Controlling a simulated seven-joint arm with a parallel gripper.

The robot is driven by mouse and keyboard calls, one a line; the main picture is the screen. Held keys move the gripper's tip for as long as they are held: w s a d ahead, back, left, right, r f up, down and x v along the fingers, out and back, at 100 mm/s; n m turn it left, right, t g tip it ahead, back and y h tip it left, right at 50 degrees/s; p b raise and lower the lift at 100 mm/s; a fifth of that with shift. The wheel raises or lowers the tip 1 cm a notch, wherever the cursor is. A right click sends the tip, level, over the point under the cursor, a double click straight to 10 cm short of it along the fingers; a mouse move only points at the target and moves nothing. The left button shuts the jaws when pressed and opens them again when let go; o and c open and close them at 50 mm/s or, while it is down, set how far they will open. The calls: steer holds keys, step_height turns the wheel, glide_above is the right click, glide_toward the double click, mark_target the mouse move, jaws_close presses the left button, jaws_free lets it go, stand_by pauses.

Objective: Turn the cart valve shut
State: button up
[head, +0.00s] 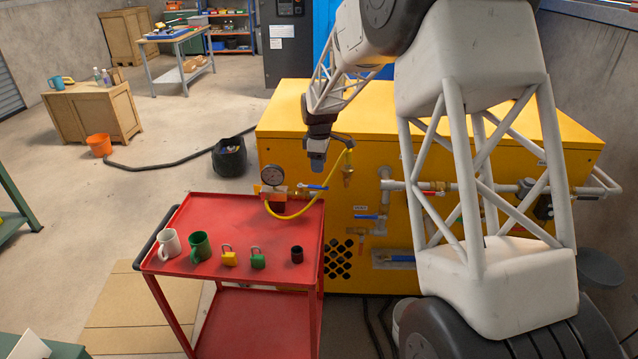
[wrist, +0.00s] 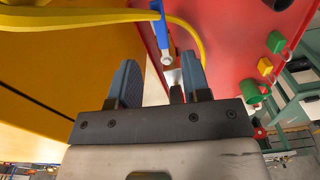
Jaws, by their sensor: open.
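The cart valve is at the back right corner of the red cart (head: 240,235), beside the pressure gauge (head: 271,175). Its lever (head: 317,188) shows blue in the head view, pointing right toward the yellow machine. In the wrist view the blue lever (wrist: 161,32) runs from the top edge down to a round metal pivot beyond the fingertips. My gripper (head: 318,163) points down just above the valve. In the wrist view my gripper (wrist: 158,78) is open, with the pivot seen between its fingers. Whether a finger touches the lever cannot be told.
A yellow hose (head: 290,213) loops from the cart fitting up to the yellow machine (head: 285,110), close to my gripper. Two mugs (head: 200,246), two padlocks (head: 229,256) and a dark cup (head: 297,254) stand along the cart's front. The cart's middle is clear.

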mark_target(319, 186)
steer(key=shift+f, duration=0.1)
steer(key=shift+f, duration=3.8)
jaws_close()
